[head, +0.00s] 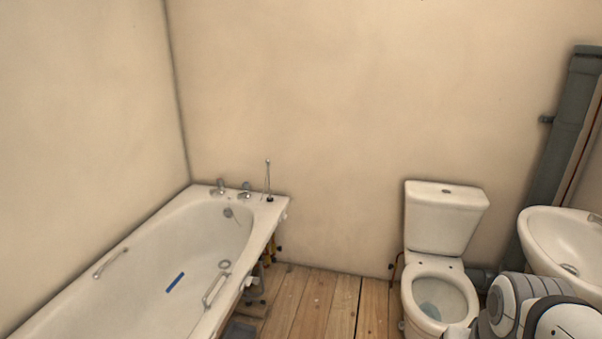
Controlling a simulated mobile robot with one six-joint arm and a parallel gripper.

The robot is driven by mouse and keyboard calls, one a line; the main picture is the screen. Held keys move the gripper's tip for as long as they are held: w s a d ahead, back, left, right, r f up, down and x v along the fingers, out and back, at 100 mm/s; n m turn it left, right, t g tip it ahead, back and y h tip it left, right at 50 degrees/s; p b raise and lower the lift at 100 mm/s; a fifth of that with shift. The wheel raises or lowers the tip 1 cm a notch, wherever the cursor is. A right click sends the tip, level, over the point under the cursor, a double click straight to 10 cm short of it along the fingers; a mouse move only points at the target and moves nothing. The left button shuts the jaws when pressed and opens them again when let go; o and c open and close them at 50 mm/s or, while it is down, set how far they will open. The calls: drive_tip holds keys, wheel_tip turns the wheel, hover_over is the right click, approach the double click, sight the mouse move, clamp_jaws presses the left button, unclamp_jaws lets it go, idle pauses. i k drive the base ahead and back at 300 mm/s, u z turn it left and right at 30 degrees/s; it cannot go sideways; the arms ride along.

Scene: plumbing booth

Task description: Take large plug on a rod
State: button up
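A thin upright metal rod (268,177) with a small dark base stands on the far right corner of the bath rim, beside the taps. It looks like the plug on a rod, but it is too small to make out the plug's shape or size. My gripper is not in view. Only part of my arm shows at the bottom right, in front of the toilet and basin, far from the rod.
The white bath (150,262) fills the left side, with taps (246,190), grab handles and a blue strip (175,282) inside. A toilet (440,262) and a basin (565,245) stand at the right. Bare plank floor (320,302) lies between bath and toilet.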

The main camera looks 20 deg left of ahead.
sight(270, 198)
drive_tip(key=u, duration=0.5)
drive_tip(key=i, duration=1.15)
drive_tip(key=u, duration=0.2)
drive_tip(key=i, duration=1.7)
drive_tip(key=u, duration=0.55)
